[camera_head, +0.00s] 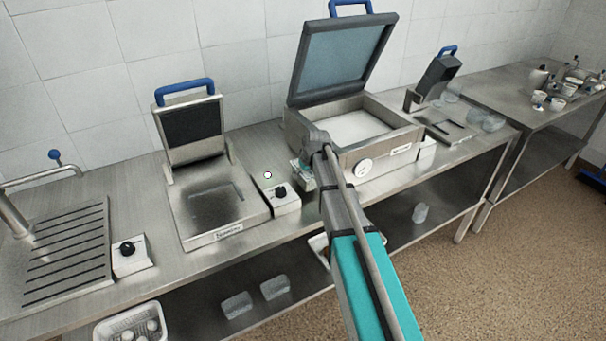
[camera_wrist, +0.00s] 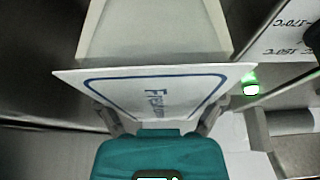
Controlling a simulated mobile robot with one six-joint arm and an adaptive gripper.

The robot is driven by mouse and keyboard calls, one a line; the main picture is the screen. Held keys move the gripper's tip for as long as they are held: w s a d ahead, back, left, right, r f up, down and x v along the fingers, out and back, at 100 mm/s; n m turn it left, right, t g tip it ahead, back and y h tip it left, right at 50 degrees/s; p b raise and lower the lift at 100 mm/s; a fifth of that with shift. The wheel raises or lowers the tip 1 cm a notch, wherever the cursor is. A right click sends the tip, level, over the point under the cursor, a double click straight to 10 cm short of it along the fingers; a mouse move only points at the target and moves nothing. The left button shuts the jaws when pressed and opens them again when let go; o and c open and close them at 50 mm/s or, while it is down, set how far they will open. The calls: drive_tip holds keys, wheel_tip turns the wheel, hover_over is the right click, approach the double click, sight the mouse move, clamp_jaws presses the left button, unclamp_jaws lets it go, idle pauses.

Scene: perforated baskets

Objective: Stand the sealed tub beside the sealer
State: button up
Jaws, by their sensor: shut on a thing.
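A pale tub (camera_wrist: 155,28) with a white, blue-bordered printed film lid (camera_wrist: 150,92) fills the middle of the wrist view. My gripper (camera_wrist: 160,118) is shut on the tub, one finger at each side near the lid. In the head view my gripper (camera_head: 316,150) is at the front left of a large machine (camera_head: 385,160) with a raised glass lid, a blue handle and a front dial. The tub is mostly hidden there by my arm. I cannot tell for certain which machine is the sealer. A green light (camera_wrist: 250,88) glows beside the tub.
A press (camera_head: 215,205) with a raised plate stands left of my gripper, with a small control box (camera_head: 280,197) between. A smaller machine (camera_head: 445,128) and clear tubs (camera_head: 490,123) stand at right. The lower shelf holds clear tubs (camera_head: 237,304) and a white basket (camera_head: 130,322).

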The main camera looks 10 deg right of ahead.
drive_tip(key=shift+f+b, duration=1.1)
drive_tip(key=shift+f, duration=0.3)
drive_tip(key=o, duration=1)
drive_tip(key=shift+o, duration=0.2)
drive_tip(key=shift+w+r, duration=0.1)
drive_tip(key=shift+r, duration=0.1)
drive_tip(key=shift+r+p, duration=5.35)
drive_tip(key=shift+p, duration=0.2)
drive_tip(key=s+f+m+g+h, duration=0.1)
drive_tip(key=s+m+g, duration=0.2)
drive_tip(key=s, duration=2.6)
drive_tip(key=shift+s+a+f+m+g, duration=0.2)
drive_tip(key=shift+s+a+m+g, duration=0.15)
drive_tip(key=shift+g, duration=0.25)
